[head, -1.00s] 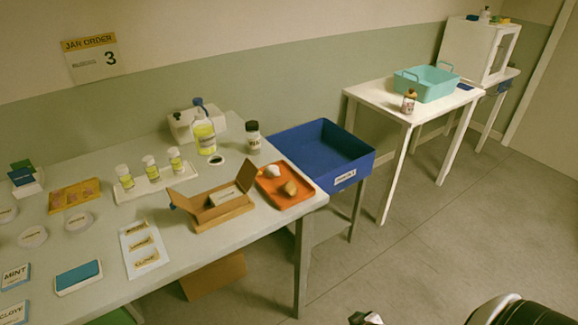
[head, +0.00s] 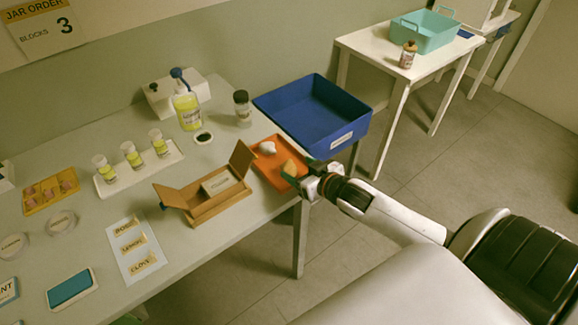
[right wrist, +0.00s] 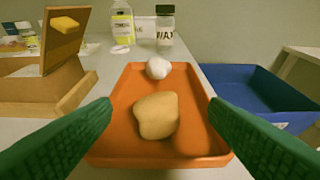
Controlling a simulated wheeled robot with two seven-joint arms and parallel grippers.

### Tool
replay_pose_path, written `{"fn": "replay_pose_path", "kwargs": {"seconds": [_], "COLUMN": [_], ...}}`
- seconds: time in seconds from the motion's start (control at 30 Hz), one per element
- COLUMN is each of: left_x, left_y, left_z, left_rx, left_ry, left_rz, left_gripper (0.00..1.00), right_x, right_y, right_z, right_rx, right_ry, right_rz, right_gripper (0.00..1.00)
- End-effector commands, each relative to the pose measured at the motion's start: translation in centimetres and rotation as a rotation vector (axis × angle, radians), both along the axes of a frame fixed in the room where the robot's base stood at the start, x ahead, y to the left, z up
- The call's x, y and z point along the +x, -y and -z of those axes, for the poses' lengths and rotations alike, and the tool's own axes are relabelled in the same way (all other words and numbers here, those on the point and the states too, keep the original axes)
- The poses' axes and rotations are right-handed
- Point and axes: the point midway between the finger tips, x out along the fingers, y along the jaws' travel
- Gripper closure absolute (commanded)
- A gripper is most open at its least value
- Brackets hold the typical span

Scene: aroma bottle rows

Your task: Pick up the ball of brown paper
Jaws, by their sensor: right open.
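The ball of brown paper (head: 290,168) is a tan, crumpled lump on the near part of the orange tray (head: 259,173). In the right wrist view the brown ball (right wrist: 157,115) is centred between my two green fingers. My right gripper (head: 301,177) is at the tray's near right edge, open, with its fingers to either side of the ball and apart from it. A white ball (right wrist: 158,68) lies behind the brown one on the same tray; it also shows in the head view (head: 267,147). My left gripper is not in view.
A blue bin (head: 345,145) stands just right of the tray. An open cardboard box (head: 222,205) is close on the left. A dark-capped jar (head: 242,108) and a yellow bottle (head: 187,110) stand behind the tray.

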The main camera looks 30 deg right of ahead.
Motion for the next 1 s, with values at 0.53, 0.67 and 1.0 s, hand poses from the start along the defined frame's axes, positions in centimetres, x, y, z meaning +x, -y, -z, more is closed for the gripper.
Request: {"fn": "replay_pose_path", "kwargs": {"seconds": [0.53, 0.67, 1.0], "left_x": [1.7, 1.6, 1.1], "left_y": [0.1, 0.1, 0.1], "left_z": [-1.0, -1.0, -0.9], "left_rx": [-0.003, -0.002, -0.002], "left_ry": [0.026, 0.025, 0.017], "left_rz": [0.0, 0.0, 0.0], "left_gripper": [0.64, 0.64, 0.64], "right_x": [4.6, 4.7, 4.6], "right_y": [-0.6, -0.6, -0.6], "right_z": [3.4, 3.4, 3.4], "right_rx": [-0.001, -0.001, -0.001], "right_ry": [0.0, 0.0, -0.001], "right_rz": [0.0, 0.0, 0.0], "right_gripper": [0.31, 0.31, 0.72]}}
